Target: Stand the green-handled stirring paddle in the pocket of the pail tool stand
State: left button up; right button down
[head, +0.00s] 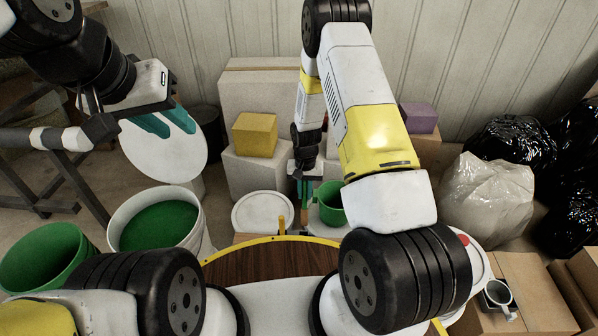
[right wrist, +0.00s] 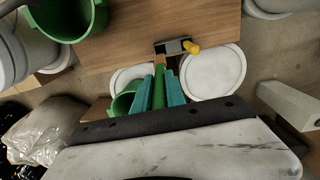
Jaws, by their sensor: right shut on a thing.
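In the right wrist view, my right gripper (right wrist: 160,88) is shut on the green handle of the stirring paddle (right wrist: 158,78), with a teal finger on each side. A short brown part shows past the handle; the rest is hidden. In the head view, this gripper (head: 306,184) is small and partly behind my arm, beyond the table's far edge. A dark block with a yellow peg (right wrist: 178,46), seemingly the pail tool stand, is at that edge, close to the paddle; its pocket is not clear. My left gripper (head: 167,122) is open and empty at the upper left.
The brown wooden table (head: 270,262) has a yellow rim. A white lid (head: 262,212) and a small green pail (head: 330,203) are beyond it. A white pail with green contents (head: 158,226) and a green bucket (head: 42,258) stand at left. Boxes stand behind; bags (head: 488,195) lie at right.

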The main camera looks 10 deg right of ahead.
aim_at(304, 217)
jog(key=shift+s+a+f, duration=0.1)
jog(key=shift+f, duration=0.15)
jog(key=shift+f, duration=2.3)
jog(key=shift+f, duration=4)
jog(key=c, duration=1.3)
grip_release()
